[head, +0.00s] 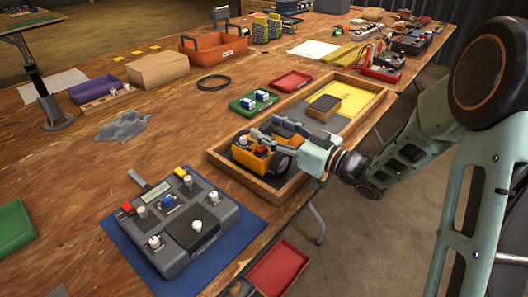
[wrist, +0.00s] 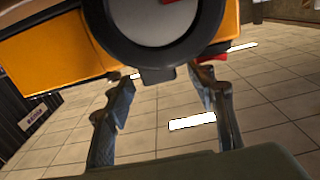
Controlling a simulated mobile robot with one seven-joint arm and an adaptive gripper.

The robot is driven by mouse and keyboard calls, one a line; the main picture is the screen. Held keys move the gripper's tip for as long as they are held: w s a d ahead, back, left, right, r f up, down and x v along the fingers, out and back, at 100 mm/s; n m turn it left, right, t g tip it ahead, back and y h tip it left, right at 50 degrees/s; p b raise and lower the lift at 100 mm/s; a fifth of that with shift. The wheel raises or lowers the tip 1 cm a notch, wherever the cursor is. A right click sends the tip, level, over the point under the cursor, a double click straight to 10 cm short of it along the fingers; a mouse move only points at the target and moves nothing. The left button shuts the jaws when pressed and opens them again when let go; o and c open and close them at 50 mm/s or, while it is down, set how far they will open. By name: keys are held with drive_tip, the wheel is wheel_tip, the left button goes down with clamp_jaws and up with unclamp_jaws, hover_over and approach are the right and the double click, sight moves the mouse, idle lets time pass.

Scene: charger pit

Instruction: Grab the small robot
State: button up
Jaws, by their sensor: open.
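The small robot (head: 243,158) is an orange body with a dark wheel. It sits at the near end of a wooden tray (head: 262,190) on the workbench. In the wrist view the orange body (wrist: 50,50) and its large dark-rimmed wheel (wrist: 165,60) fill the top. My gripper (head: 265,140) reaches in from the right, over and beside the small robot, and hides part of it. In the wrist view my gripper (wrist: 163,98) has its two fingers well apart, below the wheel on either side. I cannot tell whether a finger touches the small robot.
The tray also holds a brown block (head: 324,108) and a yellow panel (head: 350,103). A grey control box (head: 175,225) on a blue mat stands nearer. A green tray (head: 243,104) and a red tray (head: 291,80) lie behind. The bench edge runs along the right.

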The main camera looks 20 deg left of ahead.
drive_tip(key=shift+x, duration=0.85)
drive_tip(key=shift+c, duration=0.2)
clamp_jaws()
drive_tip(key=shift+r, duration=0.25)
